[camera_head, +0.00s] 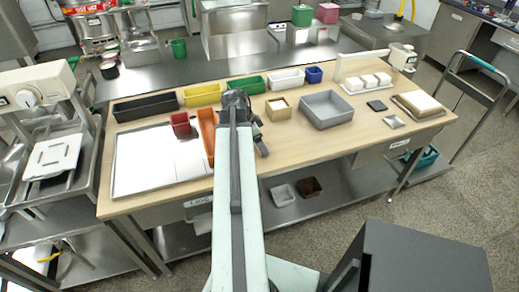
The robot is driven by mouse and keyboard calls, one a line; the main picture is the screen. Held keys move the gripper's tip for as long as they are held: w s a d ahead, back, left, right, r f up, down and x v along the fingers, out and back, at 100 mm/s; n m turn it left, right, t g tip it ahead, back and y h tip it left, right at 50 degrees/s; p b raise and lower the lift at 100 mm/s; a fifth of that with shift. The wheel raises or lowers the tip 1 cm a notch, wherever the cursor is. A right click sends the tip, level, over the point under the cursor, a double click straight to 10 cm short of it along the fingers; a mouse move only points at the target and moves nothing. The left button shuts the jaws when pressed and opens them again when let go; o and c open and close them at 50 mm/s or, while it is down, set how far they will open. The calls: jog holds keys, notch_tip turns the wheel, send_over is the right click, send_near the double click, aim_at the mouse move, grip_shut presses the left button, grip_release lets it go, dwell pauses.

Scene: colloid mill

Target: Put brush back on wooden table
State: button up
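The wooden table (290,147) stands in front of me, with a light wood top that carries trays and boxes. My arm reaches forward over its front edge. My gripper (237,97) is a small dark shape at the arm's far end, above the table and near the back row of bins. Its fingers cannot be made out, so I cannot tell whether it is open or shut. I cannot make out a brush for certain. Small dark parts show at the right of the arm's end, and I cannot tell what they are.
On the table are a white-lined tray (155,165), an orange bin (206,125), a red box (181,124), a grey bin (327,108), a wooden box (277,107) and a wood-framed board (418,104). Bare wood shows at front centre. A dark grey block (425,262) stands front right.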

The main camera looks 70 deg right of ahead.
jog(key=o, duration=1.5)
jog(key=shift+f, duration=0.1)
jog(key=shift+c, duration=0.2)
jog(key=shift+r+p, duration=0.35)
jog(key=shift+p, duration=0.05)
jog(key=p+v, duration=1)
jog(key=v, duration=0.1)
jog(key=shift+a+r+p, duration=0.2)
jog(key=shift+r+p, duration=0.1)
jog(key=shift+p, duration=0.05)
